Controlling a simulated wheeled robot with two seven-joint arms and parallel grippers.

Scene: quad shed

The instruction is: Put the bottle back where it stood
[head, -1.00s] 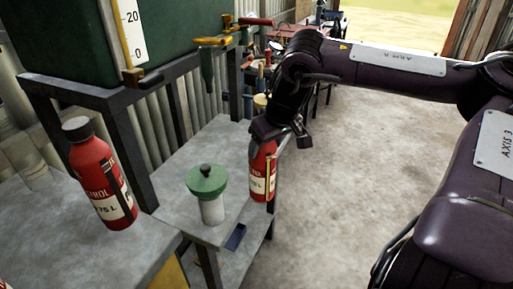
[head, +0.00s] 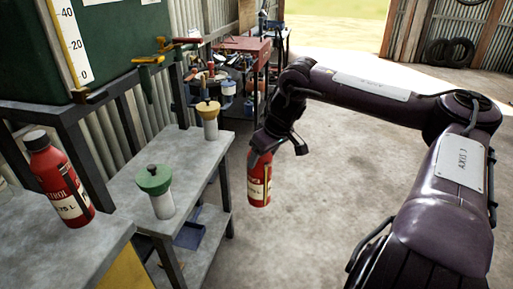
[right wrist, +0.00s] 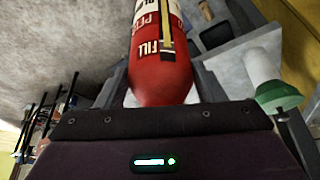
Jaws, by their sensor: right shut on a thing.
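A red bottle (head: 259,184) with a cream label hangs upright from my right gripper (head: 272,146), which is shut on its upper part. In the head view it is in front of the concrete floor, to the right of the bench's edge. The right wrist view shows the same red bottle (right wrist: 160,55) between the fingers. Another red bottle with a black cap (head: 58,182) stands on the grey counter at the left. My left gripper is not in view.
A green tank (head: 100,40) stands on a dark frame at the upper left. A red tool cart (head: 250,48) is farther back.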

